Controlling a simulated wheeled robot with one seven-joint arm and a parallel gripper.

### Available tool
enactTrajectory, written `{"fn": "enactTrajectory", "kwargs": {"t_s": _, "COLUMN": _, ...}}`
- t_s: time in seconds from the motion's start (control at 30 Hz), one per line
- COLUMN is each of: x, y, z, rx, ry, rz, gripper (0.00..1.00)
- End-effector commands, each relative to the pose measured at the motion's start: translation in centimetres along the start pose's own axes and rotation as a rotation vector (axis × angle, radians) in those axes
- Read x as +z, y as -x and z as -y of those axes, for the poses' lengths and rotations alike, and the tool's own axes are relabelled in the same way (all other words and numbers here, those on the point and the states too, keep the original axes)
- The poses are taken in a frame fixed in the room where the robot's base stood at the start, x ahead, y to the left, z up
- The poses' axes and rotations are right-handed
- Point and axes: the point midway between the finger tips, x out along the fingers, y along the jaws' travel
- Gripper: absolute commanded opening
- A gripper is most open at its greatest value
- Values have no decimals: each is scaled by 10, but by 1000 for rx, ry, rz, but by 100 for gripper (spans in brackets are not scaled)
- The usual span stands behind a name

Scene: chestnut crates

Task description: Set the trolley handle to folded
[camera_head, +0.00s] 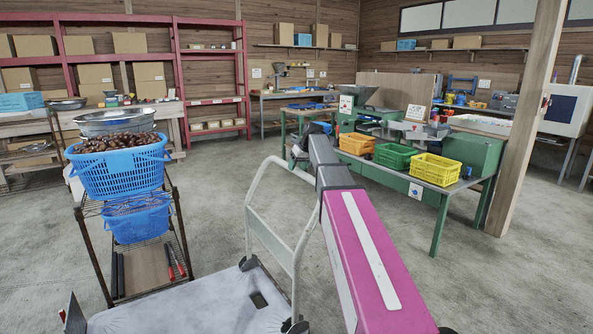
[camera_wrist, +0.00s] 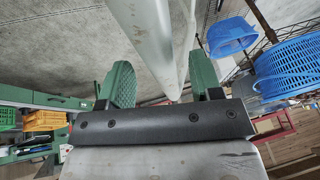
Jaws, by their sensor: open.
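The trolley's flat grey deck (camera_head: 190,308) lies on the floor at the bottom left of the head view. Its pale tubular handle (camera_head: 249,212) stands up from the deck's right end, with a crossbar partway up. In the wrist view the handle's pale tube (camera_wrist: 145,25) runs from the top down between the two green fingers of my gripper (camera_wrist: 162,82). The fingers are apart, and I cannot tell whether either touches the tube. In the head view my arm hides part of the handle's right side and most of my gripper.
A wire rack (camera_head: 181,225) left of the trolley carries a blue basket of chestnuts (camera_head: 120,175) and another blue basket (camera_head: 138,222). A green workbench (camera_head: 438,222) with orange, green and yellow crates stands beyond my arm, near a wooden post (camera_head: 527,120). Concrete floor between is clear.

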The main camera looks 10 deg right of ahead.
Motion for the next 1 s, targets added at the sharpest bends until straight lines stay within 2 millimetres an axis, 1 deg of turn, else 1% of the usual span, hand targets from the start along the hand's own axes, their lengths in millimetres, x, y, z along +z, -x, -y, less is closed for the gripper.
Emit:
{"fn": "enactTrajectory", "kwargs": {"t_s": 0.03, "x": 0, "y": -6, "z": 0, "rx": 0, "ry": 0, "rz": 1, "gripper": 59}}
{"fn": "enactTrajectory", "kwargs": {"t_s": 0.2, "x": 0, "y": -16, "z": 0, "rx": 1, "ry": 0, "rz": -1, "gripper": 59}}
{"fn": "enactTrajectory", "kwargs": {"t_s": 0.5, "x": 0, "y": -18, "z": 0, "rx": 1, "ry": 0, "rz": -1, "gripper": 59}}
{"fn": "enactTrajectory", "kwargs": {"t_s": 0.53, "x": 0, "y": -18, "z": 0, "rx": 1, "ry": 0, "rz": -1, "gripper": 52}}
{"fn": "enactTrajectory", "kwargs": {"t_s": 0.57, "x": 0, "y": -18, "z": 0, "rx": 1, "ry": 0, "rz": -1, "gripper": 43}}
{"fn": "enactTrajectory", "kwargs": {"t_s": 0.6, "x": 0, "y": -18, "z": 0, "rx": 1, "ry": 0, "rz": -1, "gripper": 30}}
{"fn": "enactTrajectory", "kwargs": {"t_s": 0.7, "x": 0, "y": -18, "z": 0, "rx": 0, "ry": 0, "rz": -1, "gripper": 0}}
{"fn": "enactTrajectory", "kwargs": {"t_s": 0.87, "x": 0, "y": -18, "z": 2, "rx": 2, "ry": 1, "rz": 0, "gripper": 0}}
{"fn": "enactTrajectory", "kwargs": {"t_s": 1.0, "x": 1, "y": -18, "z": 11, "rx": 12, "ry": 7, "rz": 0, "gripper": 0}}
